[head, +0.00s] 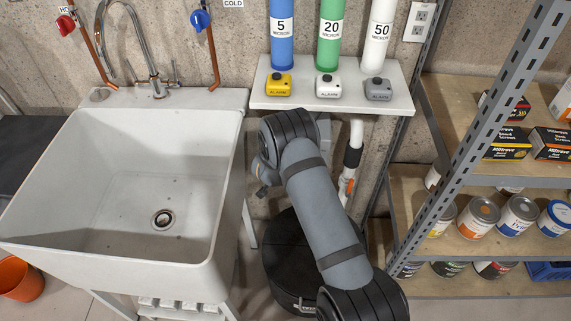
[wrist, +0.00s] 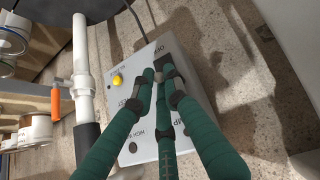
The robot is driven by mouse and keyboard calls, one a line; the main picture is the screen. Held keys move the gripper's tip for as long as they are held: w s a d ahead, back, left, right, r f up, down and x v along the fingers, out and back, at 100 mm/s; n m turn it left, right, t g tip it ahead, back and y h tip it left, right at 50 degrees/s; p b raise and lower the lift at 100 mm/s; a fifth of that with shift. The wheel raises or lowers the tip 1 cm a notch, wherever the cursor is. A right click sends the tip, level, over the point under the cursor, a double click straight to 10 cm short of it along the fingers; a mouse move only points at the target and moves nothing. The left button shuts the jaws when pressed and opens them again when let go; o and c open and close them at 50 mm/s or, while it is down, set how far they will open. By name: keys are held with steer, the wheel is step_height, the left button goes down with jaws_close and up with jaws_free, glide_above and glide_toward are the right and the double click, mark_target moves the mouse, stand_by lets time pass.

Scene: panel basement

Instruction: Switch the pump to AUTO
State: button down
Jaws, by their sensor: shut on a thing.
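My gripper (wrist: 164,76) has green fingers that converge over the upper middle of the box face. They are shut on a small part there, apparently the pump selector switch, which they hide. The switch's position cannot be read. In the head view the gripper is hidden below my arm.
A white pipe (wrist: 80,60) with an orange handle (wrist: 55,103) stands left of the box. In the head view, a white sink (head: 150,150) is at left, a metal shelf with cans (head: 480,213) at right, and a white ledge with alarm boxes (head: 327,87) above.

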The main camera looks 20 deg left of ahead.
steer(key=shift+s+a+f, duration=0.2)
steer(key=shift+s+a, duration=0.05)
steer(key=shift+s, duration=0.05)
steer(key=c, duration=1.9)
jaws_free()
steer(key=shift+w, duration=0.1)
steer(key=shift+o, duration=0.3)
steer(key=shift+w, duration=0.1)
steer(key=shift+d+r, duration=0.1)
steer(key=shift+d, duration=0.05)
steer(key=shift+f+b, duration=0.2)
steer(key=shift+b, duration=0.3)
